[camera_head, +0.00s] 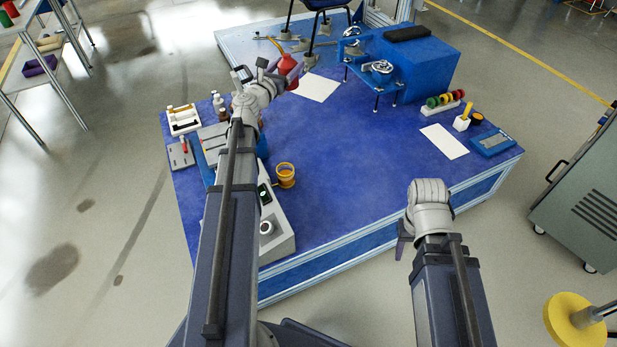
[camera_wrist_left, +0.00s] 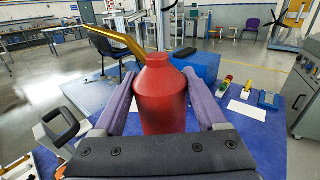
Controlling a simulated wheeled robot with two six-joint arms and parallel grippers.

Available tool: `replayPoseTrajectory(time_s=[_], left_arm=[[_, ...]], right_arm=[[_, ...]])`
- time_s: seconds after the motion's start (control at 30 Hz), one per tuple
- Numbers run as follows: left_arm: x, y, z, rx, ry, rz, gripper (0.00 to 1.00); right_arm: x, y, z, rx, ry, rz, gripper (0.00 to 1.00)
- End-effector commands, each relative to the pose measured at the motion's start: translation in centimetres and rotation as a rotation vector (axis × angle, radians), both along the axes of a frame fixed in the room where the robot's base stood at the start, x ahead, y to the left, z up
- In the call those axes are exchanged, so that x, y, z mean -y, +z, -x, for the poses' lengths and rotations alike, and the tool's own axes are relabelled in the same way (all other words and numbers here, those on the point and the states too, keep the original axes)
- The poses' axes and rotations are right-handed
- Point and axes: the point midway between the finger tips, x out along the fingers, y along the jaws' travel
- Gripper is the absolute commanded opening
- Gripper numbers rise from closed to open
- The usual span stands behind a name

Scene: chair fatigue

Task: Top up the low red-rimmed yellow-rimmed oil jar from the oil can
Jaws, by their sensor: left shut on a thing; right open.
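My left gripper (camera_head: 282,75) is shut on the red oil can (camera_head: 288,65), held above the far left part of the blue bench top. In the left wrist view the can (camera_wrist_left: 160,95) stands between the two purple fingers (camera_wrist_left: 160,80), roughly upright, its brass spout (camera_wrist_left: 115,38) pointing up and left. A yellow-rimmed jar (camera_head: 285,170) stands on the bench, well nearer to me than the can, right of my left arm. Its contents are too small to tell. My right gripper (camera_head: 403,245) is open and empty off the bench's front edge.
White sheets (camera_head: 318,87) (camera_head: 444,141) lie flat. A blue block (camera_head: 425,60) and a small blue stand (camera_head: 375,72) are at the back. The bench middle is clear.

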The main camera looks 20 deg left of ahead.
Motion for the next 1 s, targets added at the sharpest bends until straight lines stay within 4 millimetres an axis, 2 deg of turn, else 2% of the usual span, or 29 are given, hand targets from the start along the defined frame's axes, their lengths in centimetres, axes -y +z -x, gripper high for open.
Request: replayPoseTrajectory(time_s=[0.03,0.3,0.5,0.8,1.0], left_arm=[[0.5,-3.2,-0.4,0.0,0.024,0.005,0.0],[1.8,-11.5,-1.7,-0.002,0.188,0.031,0.0],[3.0,-17.7,-2.1,-0.005,0.308,0.051,0.0],[4.8,-27.2,-1.4,-0.015,0.491,0.078,0.0],[6.1,-32.8,-0.4,-0.024,0.602,0.094,0.0]], right_arm=[[0.0,-3.2,0.0,0.0,0.0,0.0,0.5],[0.0,-11.4,0.0,0.002,0.0,0.0,0.5],[0.0,-17.4,-0.1,0.003,0.0,0.0,0.5],[0.0,-26.5,-0.1,0.004,0.001,0.001,0.5],[0.0,-31.7,-0.1,0.006,0.002,0.001,0.5]])
